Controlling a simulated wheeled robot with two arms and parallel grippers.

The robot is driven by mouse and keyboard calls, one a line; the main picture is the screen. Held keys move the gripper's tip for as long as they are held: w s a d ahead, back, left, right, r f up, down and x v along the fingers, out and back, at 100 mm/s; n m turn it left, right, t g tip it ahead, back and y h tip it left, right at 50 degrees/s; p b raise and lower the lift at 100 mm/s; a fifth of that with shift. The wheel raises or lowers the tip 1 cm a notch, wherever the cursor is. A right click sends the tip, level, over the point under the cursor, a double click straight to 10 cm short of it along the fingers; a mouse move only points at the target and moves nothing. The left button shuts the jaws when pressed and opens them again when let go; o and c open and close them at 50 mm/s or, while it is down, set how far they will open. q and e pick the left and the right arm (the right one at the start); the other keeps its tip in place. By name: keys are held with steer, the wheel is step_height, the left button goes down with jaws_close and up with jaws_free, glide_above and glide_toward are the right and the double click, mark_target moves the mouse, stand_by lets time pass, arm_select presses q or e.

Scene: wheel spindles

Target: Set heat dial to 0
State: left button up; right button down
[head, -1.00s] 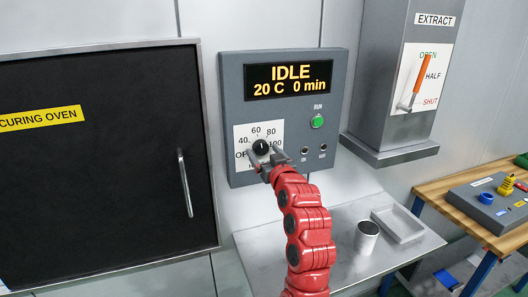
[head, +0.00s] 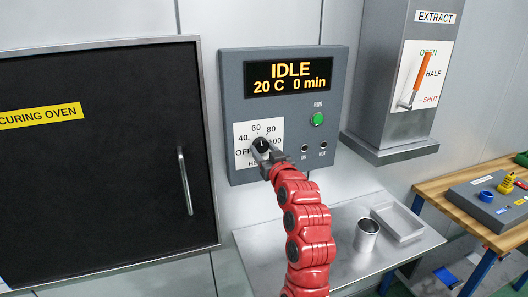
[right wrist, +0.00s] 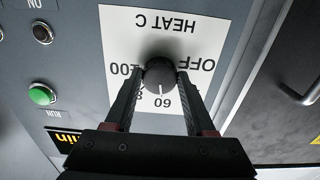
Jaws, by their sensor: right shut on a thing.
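The black heat dial (head: 262,145) sits on a white scale plate on the grey control panel (head: 235,88). It also shows in the right wrist view (right wrist: 159,73), where its white pointer line faces the 60 mark. The scale reads OFF, 40, 60, 80 and 100; that view is upside down, and the 80 is partly hidden. My right gripper (right wrist: 158,82) is shut on the dial, one finger on each side. It also shows in the head view (head: 268,152), reaching from below right. The panel display (head: 290,78) reads IDLE, 20 C, 0 min. My left gripper is out of view.
A green RUN button (head: 317,119) and two small dark buttons are right of the dial. The curing oven door (head: 100,170) with its vertical handle (head: 185,182) is at left. A metal shelf (head: 270,240) below holds a cup (head: 366,236) and a tray (head: 398,222).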

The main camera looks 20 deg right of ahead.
steer(key=n+b, duration=0.2)
steer(key=b, duration=0.1)
steer(key=n+b, duration=0.2)
steer(key=b, duration=0.2)
steer(key=n+b, duration=0.2)
steer(key=b, duration=0.2)
steer(key=shift+f, duration=0.25)
steer(key=n+b, duration=0.2)
steer(key=n, duration=0.1)
steer(key=shift+d+r, duration=0.1)
steer(key=shift+r, duration=0.1)
steer(key=shift+r+n+b, duration=0.1)
steer(key=shift+n+b, duration=0.3)
steer(key=shift+n, duration=0.5)
steer(key=n, duration=0.2)
steer(key=shift+r+n, duration=0.1)
steer(key=shift+n, duration=0.3)
steer(key=n+p, duration=0.1)
steer(key=n, duration=0.1)
steer(key=shift+n, duration=0.3)
steer(key=shift+n+p, duration=0.9)
steer(key=shift+n, duration=1)
